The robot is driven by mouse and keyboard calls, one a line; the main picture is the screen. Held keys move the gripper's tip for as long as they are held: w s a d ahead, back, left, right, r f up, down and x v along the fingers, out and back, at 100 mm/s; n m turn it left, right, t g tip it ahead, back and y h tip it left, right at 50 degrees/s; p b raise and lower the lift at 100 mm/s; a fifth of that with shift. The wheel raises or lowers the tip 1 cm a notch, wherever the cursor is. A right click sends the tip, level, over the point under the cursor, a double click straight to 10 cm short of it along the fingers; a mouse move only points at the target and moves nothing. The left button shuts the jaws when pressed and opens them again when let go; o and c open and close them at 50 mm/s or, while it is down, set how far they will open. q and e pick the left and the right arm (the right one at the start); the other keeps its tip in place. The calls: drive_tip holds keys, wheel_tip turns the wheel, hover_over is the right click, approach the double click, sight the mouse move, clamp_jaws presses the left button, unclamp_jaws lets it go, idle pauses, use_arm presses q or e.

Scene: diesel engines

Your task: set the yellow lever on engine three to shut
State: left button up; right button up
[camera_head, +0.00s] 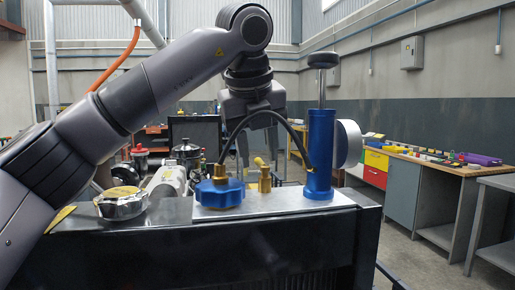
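A small yellow lever (259,162) sits on top of a brass fitting (265,181) on the silver plate of the engine in front of me. My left gripper (257,150) points down from above, over and around the lever's place in the picture. I cannot tell how far the fingers are from the lever in depth. No engine number is readable. My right gripper is not in view.
A blue knob (220,193) stands left of the fitting, and a tall blue cylinder (319,155) with a black top stands right of it. The hose (249,112) arches between them. A silver cap (121,203) is at the left. A workbench (420,160) stands at the right wall.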

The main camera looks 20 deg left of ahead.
use_arm(q)
drive_tip(key=v, duration=0.7)
idle(0.5)
